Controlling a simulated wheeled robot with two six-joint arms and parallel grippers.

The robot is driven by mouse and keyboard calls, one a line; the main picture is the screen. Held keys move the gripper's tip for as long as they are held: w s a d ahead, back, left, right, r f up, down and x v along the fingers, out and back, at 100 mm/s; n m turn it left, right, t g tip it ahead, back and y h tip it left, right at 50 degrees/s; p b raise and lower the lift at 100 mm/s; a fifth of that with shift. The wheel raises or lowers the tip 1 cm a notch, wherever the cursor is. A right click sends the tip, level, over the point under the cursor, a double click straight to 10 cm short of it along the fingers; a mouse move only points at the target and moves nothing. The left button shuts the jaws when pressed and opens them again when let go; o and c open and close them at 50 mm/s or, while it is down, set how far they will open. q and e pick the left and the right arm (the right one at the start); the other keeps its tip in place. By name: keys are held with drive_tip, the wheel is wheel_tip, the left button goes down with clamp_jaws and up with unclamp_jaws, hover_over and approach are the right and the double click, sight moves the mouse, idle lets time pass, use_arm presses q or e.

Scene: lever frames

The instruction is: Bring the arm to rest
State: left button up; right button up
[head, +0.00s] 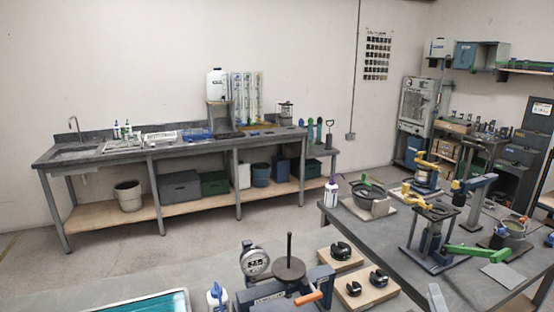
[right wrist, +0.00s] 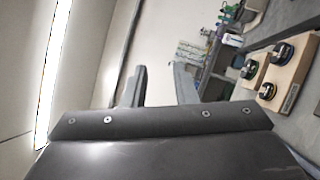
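My right gripper (head: 437,297) shows only as a grey tip at the bottom right of the head view, over the front of the dark table. In the right wrist view its two fingers (right wrist: 160,84) stand apart with nothing between them. My left gripper is in neither view. A blue and yellow lever frame (head: 432,238) stands on the table, with a green arm (head: 478,252) reaching out to the right. A device with a dial (head: 256,262) and an orange-handled lever (head: 308,298) is at the bottom centre. I cannot tell which arm is meant.
Wooden blocks (head: 366,290) with black parts sit near the dial device. A long bench (head: 110,155) runs along the back wall.

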drive_tip(key=s+d+f+m+g+h, duration=0.55)
drive_tip(key=s+f+m, duration=0.2)
drive_tip(key=m, duration=0.45)
drive_tip(key=s+a+f+m+g+y, duration=0.3)
drive_tip(key=s+a+f+m+g, duration=0.25)
drive_tip(key=s, duration=0.55)
drive_tip(key=s+a+f+m+g+y, duration=0.2)
drive_tip(key=s+f+m+g+y, duration=0.15)
drive_tip(key=s+f+g, duration=0.55)
wheel_tip(320, 180, down, 25)
drive_tip(key=d+b, duration=0.2)
drive_tip(key=s+a+f+b, duration=0.1)
drive_tip(key=s+f+b, duration=0.1)
drive_tip(key=s+f, duration=1.3)
wheel_tip(320, 180, down, 3)
drive_tip(key=shift+s+f, duration=0.2)
drive_tip(key=shift+s, duration=0.15)
